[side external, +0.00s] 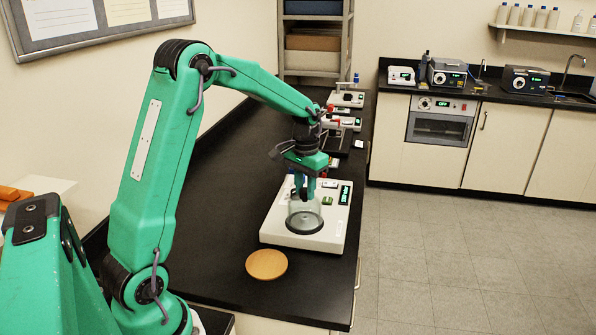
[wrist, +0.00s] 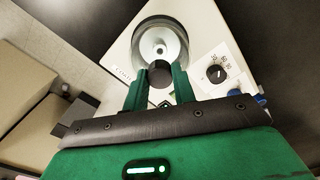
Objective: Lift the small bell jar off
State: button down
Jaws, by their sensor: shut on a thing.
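The small bell jar (side external: 304,212) is a clear glass dome on the white stylus profiler (side external: 278,235), over a dark round stage. My gripper (side external: 303,193) points down from above and is shut on the jar's top knob. In the wrist view, the two green fingers (wrist: 160,84) close on the dark knob (wrist: 159,70), and the jar's round glass (wrist: 160,45) shows beyond. The jar looks upright. I cannot tell whether its rim touches the profiler. The fingers hide part of the knob.
A round tan mat (side external: 266,264) lies bare on the black bench (side external: 220,220), in front of the profiler. More instruments (side external: 346,98) stand farther back on the bench. The bench left of the profiler is clear. The profiler's display (side external: 345,194) is lit green.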

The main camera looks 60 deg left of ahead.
jog(key=shift+r, duration=0.15)
jog(key=shift+r, duration=1.1)
dwell(0.3)
jog(key=shift+r, duration=2.5)
